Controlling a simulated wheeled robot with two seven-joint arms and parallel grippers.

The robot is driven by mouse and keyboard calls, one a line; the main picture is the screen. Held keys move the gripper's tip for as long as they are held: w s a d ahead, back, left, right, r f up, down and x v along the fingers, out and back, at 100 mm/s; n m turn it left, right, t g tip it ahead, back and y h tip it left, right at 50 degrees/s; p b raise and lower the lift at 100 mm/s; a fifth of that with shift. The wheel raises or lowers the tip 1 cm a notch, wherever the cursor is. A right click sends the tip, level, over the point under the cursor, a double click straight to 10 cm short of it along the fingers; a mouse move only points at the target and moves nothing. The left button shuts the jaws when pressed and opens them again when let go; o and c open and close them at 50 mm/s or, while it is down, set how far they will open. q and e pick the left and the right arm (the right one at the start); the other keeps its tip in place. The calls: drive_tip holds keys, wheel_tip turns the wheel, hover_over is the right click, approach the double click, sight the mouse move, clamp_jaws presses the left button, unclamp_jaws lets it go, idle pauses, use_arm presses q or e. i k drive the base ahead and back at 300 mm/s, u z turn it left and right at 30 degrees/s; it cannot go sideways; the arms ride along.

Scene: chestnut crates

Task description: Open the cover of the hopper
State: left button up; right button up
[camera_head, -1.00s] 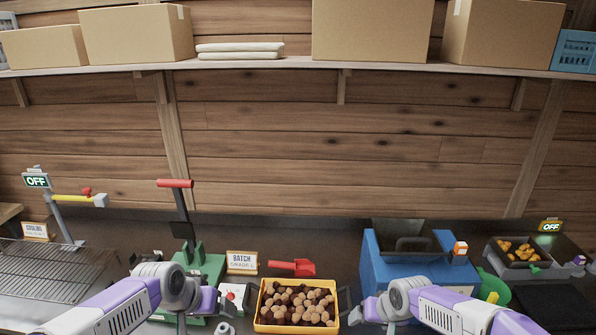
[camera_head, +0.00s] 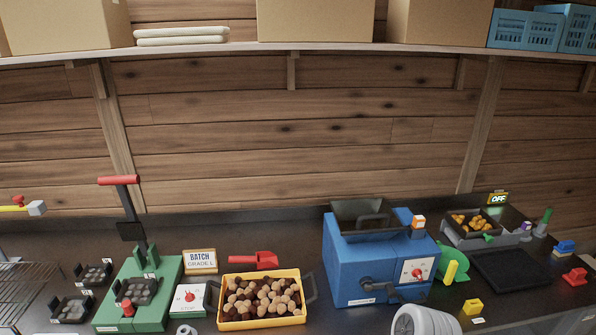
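The blue machine (camera_head: 350,262) stands right of centre on the dark counter. Its dark grey hopper (camera_head: 345,211) sits on top, with a dark flap and handle (camera_head: 372,220) at its mouth; I cannot tell whether this is the cover or how far it is shut. A white and orange block (camera_head: 418,222) sits at its top right. A red knob panel (camera_head: 417,271) and a dark crank (camera_head: 379,288) are on its front. My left gripper is out of view. Only a grey ribbed joint of my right arm shows at the bottom edge; its gripper is not visible.
A yellow crate (camera_head: 262,323) of chestnuts is left of the machine, with a red scoop (camera_head: 254,261) behind it. A green press (camera_head: 160,290) stands farther left. A black mat (camera_head: 510,270) and small yellow block (camera_head: 472,307) are right.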

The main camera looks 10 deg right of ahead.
sight(387, 217)
drive_tip(key=k, duration=0.5)
drive_tip(key=z, duration=1.4)
drive_tip(key=i, duration=1)
drive_tip(key=u, duration=0.5)
